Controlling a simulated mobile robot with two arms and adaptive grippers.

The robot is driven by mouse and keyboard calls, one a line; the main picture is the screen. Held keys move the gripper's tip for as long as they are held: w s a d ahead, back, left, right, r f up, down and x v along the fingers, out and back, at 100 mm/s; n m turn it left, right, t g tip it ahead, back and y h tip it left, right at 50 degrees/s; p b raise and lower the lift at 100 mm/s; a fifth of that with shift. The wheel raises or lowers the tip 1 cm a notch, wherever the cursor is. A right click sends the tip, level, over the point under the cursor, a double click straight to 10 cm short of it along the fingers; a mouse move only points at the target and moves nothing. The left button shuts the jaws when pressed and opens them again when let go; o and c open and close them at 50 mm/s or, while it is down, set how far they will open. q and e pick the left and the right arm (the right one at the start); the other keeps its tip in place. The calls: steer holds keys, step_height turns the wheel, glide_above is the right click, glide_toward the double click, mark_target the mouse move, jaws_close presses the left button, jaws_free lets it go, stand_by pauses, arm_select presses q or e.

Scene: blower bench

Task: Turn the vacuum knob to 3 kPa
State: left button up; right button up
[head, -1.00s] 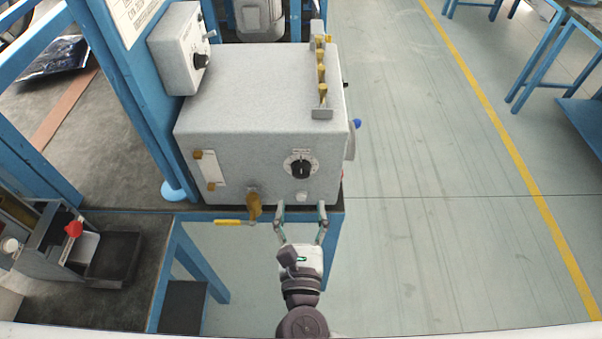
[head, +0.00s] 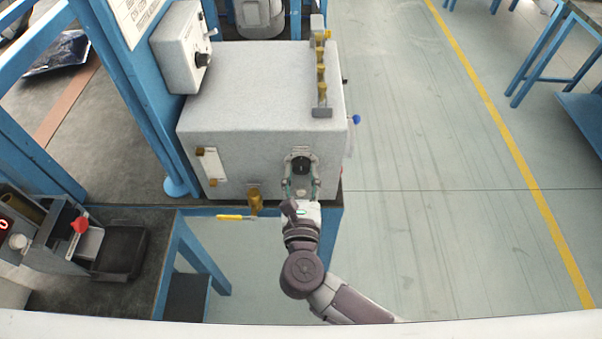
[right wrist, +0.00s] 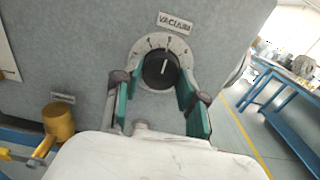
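The vacuum knob (right wrist: 160,70) is black with a white pointer line, on a round white dial (right wrist: 151,45) under a VACUUM label (right wrist: 174,22). Its pointer is close to upright in the right wrist view; the dial's figures are too small to read surely. In the head view the knob (head: 301,165) sits low on the right of the grey box's front (head: 240,150). My right gripper (right wrist: 158,84) is open, with one green-padded finger on each side of the knob. Whether the fingertips touch it I cannot tell. My left gripper is not in view.
A brass valve with a yellow handle (head: 234,217) is left of my right gripper. A smaller control box (head: 182,45) with its own black knob stands back left. Brass fittings (head: 322,70) line the box's top right. Open floor (head: 420,200) lies to the right.

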steer(key=c, duration=0.5)
steer(key=shift+c, duration=0.2)
steer(key=n+p, duration=0.3)
steer(key=n, duration=0.1)
steer(key=shift+r, duration=0.1)
steer(key=n+p, duration=0.3)
steer(key=n, duration=0.1)
steer(key=shift+s+n, duration=0.1)
steer(key=shift+n, duration=0.2)
steer(key=n+p, duration=0.2)
steer(key=n, duration=0.2)
steer(key=shift+d+n+p, duration=0.1)
steer(key=shift+n+p, duration=0.8)
steer(key=shift+n, duration=0.6)
